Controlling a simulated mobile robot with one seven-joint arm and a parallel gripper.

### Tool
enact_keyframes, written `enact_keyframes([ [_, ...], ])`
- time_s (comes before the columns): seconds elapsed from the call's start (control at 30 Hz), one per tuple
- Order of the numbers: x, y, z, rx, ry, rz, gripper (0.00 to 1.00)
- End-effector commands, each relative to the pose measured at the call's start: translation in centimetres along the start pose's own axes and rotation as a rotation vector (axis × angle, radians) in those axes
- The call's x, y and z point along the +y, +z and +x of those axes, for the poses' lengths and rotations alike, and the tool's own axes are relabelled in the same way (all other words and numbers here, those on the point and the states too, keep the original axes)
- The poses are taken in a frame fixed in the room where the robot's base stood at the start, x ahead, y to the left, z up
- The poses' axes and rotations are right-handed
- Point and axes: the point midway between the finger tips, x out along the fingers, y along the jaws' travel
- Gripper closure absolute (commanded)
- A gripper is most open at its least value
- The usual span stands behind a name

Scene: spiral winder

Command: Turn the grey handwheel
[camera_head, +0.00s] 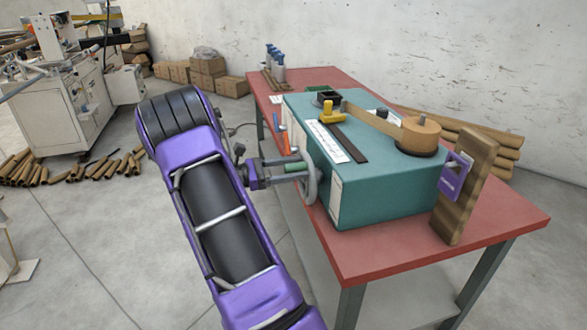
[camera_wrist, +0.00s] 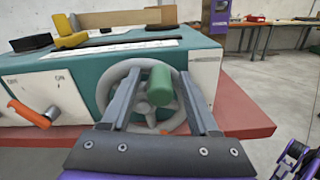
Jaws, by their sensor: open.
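The grey handwheel (camera_head: 311,186) is on the left side face of the teal machine (camera_head: 390,185). In the wrist view the handwheel (camera_wrist: 120,92) faces me, with a green handle (camera_wrist: 160,84) standing out from its rim toward me. My gripper (camera_head: 305,171) is right at the wheel. In the wrist view my gripper (camera_wrist: 161,72) is open, with one finger on each side of the green handle. The handle appears to lie between the fingers with gaps on both sides. The lower part of the wheel is partly hidden by the gripper.
An orange lever (camera_wrist: 30,113) sits on the white panel left of the wheel. The machine stands on a red table (camera_head: 450,245). A wooden post with a purple box (camera_head: 453,178) stands at its right end. Clear floor (camera_head: 90,240) lies left of my arm.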

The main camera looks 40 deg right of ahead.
Motion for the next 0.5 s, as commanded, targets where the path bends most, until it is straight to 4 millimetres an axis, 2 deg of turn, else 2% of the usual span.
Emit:
enact_keyframes([
  [0.07, 0.00, 0.01, -0.02, 0.000, 0.000, 0.000, 0.43],
  [0.37, 0.00, 0.00, -0.05, 0.000, 0.000, 0.000, 0.97],
  [0.4, 0.00, 0.00, -0.05, 0.000, 0.000, 0.000, 1.00],
  [0.5, 0.00, 0.00, -0.06, 0.000, 0.000, 0.000, 1.00],
])
